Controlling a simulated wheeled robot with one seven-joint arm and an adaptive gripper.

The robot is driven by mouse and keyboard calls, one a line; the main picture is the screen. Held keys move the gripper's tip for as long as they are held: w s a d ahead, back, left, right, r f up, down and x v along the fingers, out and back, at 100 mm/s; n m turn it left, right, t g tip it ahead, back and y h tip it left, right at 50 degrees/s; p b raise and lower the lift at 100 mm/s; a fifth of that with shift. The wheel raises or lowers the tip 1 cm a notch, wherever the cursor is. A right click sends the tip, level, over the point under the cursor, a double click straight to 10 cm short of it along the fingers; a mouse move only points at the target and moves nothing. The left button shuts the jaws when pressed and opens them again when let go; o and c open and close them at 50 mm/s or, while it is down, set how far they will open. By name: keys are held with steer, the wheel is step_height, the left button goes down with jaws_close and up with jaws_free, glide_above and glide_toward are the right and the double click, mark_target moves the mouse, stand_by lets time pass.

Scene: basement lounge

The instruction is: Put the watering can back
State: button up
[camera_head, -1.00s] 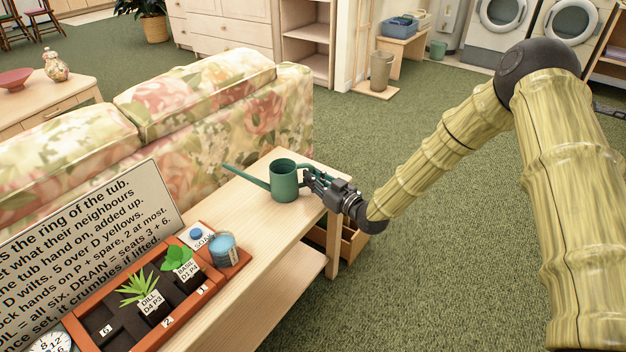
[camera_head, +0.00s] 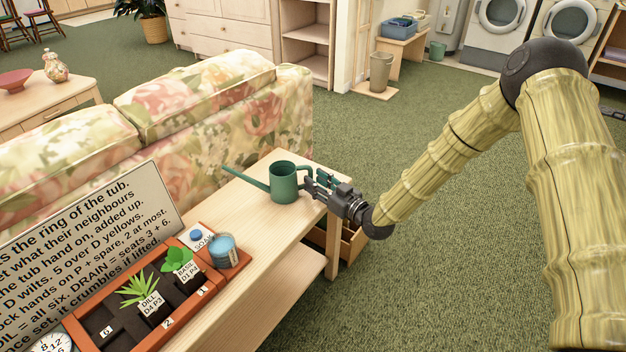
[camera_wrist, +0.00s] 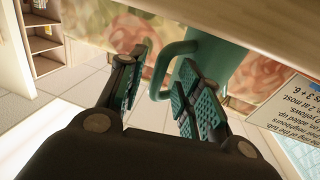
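The green watering can (camera_head: 284,184) stands upright on the far end of the pale wooden bench (camera_head: 238,202). Its long spout points left, toward the sofa. Its handle is on the side toward my gripper (camera_head: 324,184). In the wrist view, the watering can's handle (camera_wrist: 163,68) shows just ahead of and between the tips of my gripper (camera_wrist: 162,92). The fingers are apart, with teal pads, and nothing is clamped between them. The can's base is on the bench top.
An orange planter tray (camera_head: 112,343) with potted plants, a blue tin (camera_head: 223,250) and a sign (camera_head: 95,240) occupy the near bench. A floral sofa (camera_head: 215,110) stands behind it. An open drawer or box (camera_head: 352,243) is below my gripper. Green carpet to the right is clear.

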steer(key=v, duration=1)
steer(key=shift+p, duration=0.45)
steer(key=s+d+f+m+g+h, duration=0.2)
steer(key=s+f+m+g+h, duration=0.15)
steer(key=s+f, duration=0.7)
steer(key=s+d+f+m+g+h, duration=0.2)
steer(key=s+f+g+h, duration=0.15)
steer(key=s+f, duration=0.65)
steer(key=s+d+f+m+g+h, duration=0.1)
steer(key=s+d, duration=0.4)
steer(key=s, duration=0.7)
steer(key=s+d+f+m+g+h, duration=0.2)
steer(key=s+d+f+g+h, duration=0.2)
steer(key=s, duration=0.8)
steer(key=shift+d+f+g, duration=0.35)
steer(key=shift+f+g, duration=0.15)
steer(key=shift+g, duration=0.1)
steer(key=shift+m, duration=0.25)
steer(key=shift+c, duration=0.4)
